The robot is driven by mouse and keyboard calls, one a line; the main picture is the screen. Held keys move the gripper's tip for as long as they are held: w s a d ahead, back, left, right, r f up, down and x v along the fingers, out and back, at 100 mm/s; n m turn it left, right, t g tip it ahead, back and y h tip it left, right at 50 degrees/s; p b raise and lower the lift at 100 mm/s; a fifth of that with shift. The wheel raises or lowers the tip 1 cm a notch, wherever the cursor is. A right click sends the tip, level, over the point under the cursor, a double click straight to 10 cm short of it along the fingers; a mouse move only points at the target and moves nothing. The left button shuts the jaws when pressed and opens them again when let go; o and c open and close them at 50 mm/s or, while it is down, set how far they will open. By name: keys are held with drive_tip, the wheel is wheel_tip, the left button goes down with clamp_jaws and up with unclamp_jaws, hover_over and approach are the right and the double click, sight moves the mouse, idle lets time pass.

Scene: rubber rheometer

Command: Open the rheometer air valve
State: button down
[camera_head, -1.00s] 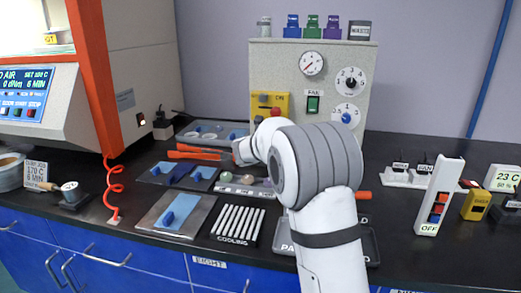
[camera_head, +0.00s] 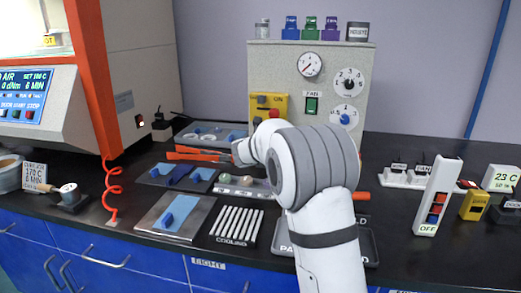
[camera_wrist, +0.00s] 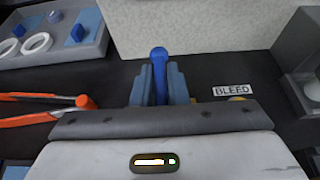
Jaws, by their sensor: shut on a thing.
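My gripper (camera_wrist: 160,85) is shut on a blue lever (camera_wrist: 159,54) with a rounded top; its blue-grey fingers stand on either side of the stem. The lever's base is hidden by the gripper. A white "BLEED" label (camera_wrist: 233,90) lies just right of the fingers. In the head view my arm's wrist covers the lever and the fingertips. The rheometer (camera_head: 90,80), with an orange frame and a blue "AIR" display (camera_head: 24,93), stands at the left. I cannot tell from the pictures whether the held lever is the air valve's handle.
A grey panel box (camera_head: 275,68) with dials and a fan switch stands behind my gripper. Orange-handled tongs (camera_wrist: 50,108) and a grey tray (camera_wrist: 90,40) lie to its left. A cooling rack (camera_head: 237,225) sits near the front edge. A red coiled hose (camera_head: 113,190) hangs beside the rheometer.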

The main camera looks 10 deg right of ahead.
drive_tip(key=shift+n+y+b, duration=0.4)
drive_tip(key=shift+y+b, duration=0.1)
drive_tip(key=shift+b, duration=0.15)
drive_tip(key=shift+d+n+t+y+b, duration=0.1)
drive_tip(key=shift+n+t+y+b, duration=0.2)
drive_tip(key=shift+n+y+b, duration=0.35)
drive_tip(key=n+y+b, duration=0.2)
drive_tip(key=y+b, duration=0.1)
drive_tip(key=n+y+b, duration=0.1)
drive_tip(key=n+y, duration=0.3)
drive_tip(key=shift+r, duration=0.2)
drive_tip(key=n+g+y+p, duration=0.1)
drive_tip(key=y, duration=0.1)
drive_tip(key=n+g+y+p, duration=0.1)
drive_tip(key=n+y+p, duration=0.1)
drive_tip(key=shift+w+r+n, duration=0.1)
drive_tip(key=shift+r+n, duration=0.15)
drive_tip(key=shift+r, duration=0.05)
drive_tip(key=n+g+y+p, duration=0.2)
drive_tip(key=n+y+p, duration=0.1)
drive_tip(key=p, duration=0.3)
drive_tip(key=shift+f+g, duration=0.15)
drive_tip(key=shift+g, duration=0.25)
drive_tip(key=shift+f+n, duration=0.1)
drive_tip(key=shift+n, duration=0.2)
